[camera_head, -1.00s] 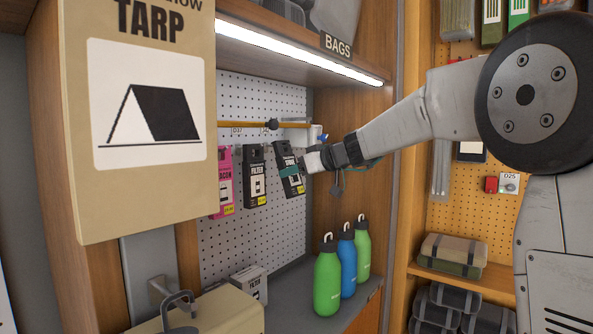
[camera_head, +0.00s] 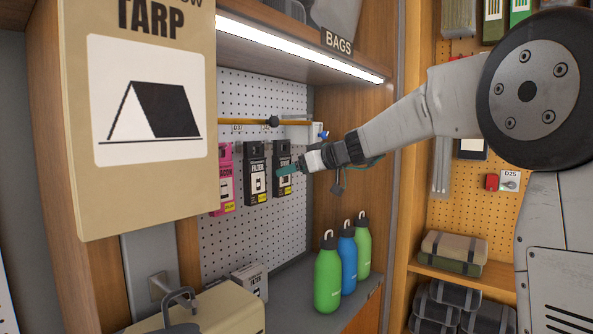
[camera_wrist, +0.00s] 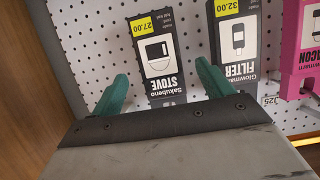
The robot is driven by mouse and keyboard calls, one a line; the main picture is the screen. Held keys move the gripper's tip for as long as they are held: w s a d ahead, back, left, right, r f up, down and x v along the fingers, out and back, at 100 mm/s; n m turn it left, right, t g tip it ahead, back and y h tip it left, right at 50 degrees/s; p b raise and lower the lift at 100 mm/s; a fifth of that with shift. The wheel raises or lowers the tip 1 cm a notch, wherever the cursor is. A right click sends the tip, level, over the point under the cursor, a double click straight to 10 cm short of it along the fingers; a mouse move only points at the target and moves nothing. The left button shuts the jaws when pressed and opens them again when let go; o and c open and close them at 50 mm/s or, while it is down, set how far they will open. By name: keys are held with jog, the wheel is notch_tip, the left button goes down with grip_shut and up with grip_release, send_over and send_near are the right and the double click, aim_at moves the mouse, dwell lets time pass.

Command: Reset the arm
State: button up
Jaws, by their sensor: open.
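My gripper (camera_head: 290,170) is in front of the pegboard, at the right end of the row of hanging boxes. Its green fingers also show in the wrist view (camera_wrist: 165,90), spread apart. A dark stove box (camera_head: 282,160) hangs just beyond the fingers; in the wrist view the stove box (camera_wrist: 157,55) appears upside down, between and beyond the fingertips. I cannot tell whether a finger touches it. A dark filter box (camera_head: 255,172) hangs to its left. In the wrist view the filter box (camera_wrist: 235,45) is beyond the right finger.
A pink box (camera_head: 223,180) hangs further left. Green and blue bottles (camera_head: 346,262) stand on the shelf below my arm. A large tarp box (camera_head: 150,120) fills the left foreground. A lit shelf edge (camera_head: 300,52) runs above.

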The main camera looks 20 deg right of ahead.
jog(key=v, duration=0.8)
jog(key=s+a+f+m+g+h, duration=0.25)
jog(key=s+f+m+g, duration=0.4)
jog(key=s+f, duration=0.9)
jog(key=s+d+f+g+h, duration=0.1)
jog(key=s+f, duration=0.3)
jog(key=s, duration=1)
jog(key=s+f+g+h, duration=0.2)
jog(key=s+f+h, duration=0.1)
jog(key=s, duration=1.1)
jog(key=shift+d+f+m+g+h, duration=0.35)
jog(key=shift+h, duration=0.5)
